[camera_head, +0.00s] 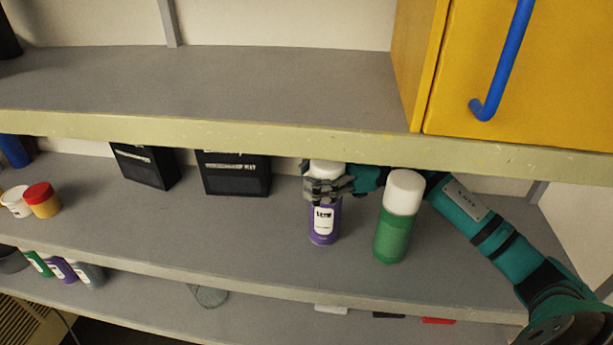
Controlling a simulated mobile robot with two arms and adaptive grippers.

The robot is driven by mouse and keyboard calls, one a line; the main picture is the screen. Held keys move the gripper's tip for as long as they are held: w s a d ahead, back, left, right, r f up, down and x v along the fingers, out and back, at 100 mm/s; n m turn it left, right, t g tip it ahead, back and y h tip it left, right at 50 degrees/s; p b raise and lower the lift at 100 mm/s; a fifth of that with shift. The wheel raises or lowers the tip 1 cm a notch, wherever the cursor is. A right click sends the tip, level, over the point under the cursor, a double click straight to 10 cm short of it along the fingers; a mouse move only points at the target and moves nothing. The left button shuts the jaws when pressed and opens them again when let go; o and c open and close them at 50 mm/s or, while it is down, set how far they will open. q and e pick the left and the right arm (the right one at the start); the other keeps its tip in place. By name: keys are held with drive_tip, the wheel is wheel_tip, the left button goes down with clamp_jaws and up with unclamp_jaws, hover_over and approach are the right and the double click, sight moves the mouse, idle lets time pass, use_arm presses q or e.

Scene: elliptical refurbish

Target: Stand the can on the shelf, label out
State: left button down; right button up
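A purple can (323,225) with a white top and a white label stands upright on the middle shelf (270,245), its label facing out toward me. Its base appears to rest on the shelf. My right gripper (328,187) comes in from the right, behind a green can, and its grey fingers wrap around the upper part of the purple can. The fingers look closed on it, and they hide part of the white top. My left gripper is not in view.
A green can with a white cap (394,235) stands just right, in front of my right forearm. Two black boxes (234,178) stand left. The upper shelf edge (250,135) overhangs closely. A yellow cabinet (540,80) is above. Shelf room is clear left of the purple can.

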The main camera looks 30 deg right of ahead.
drive_tip(key=o, duration=0.7)
drive_tip(key=b+v, duration=0.4)
drive_tip(key=v, duration=0.3)
drive_tip(key=shift+d+r, duration=0.2)
drive_tip(key=shift+d, duration=0.05)
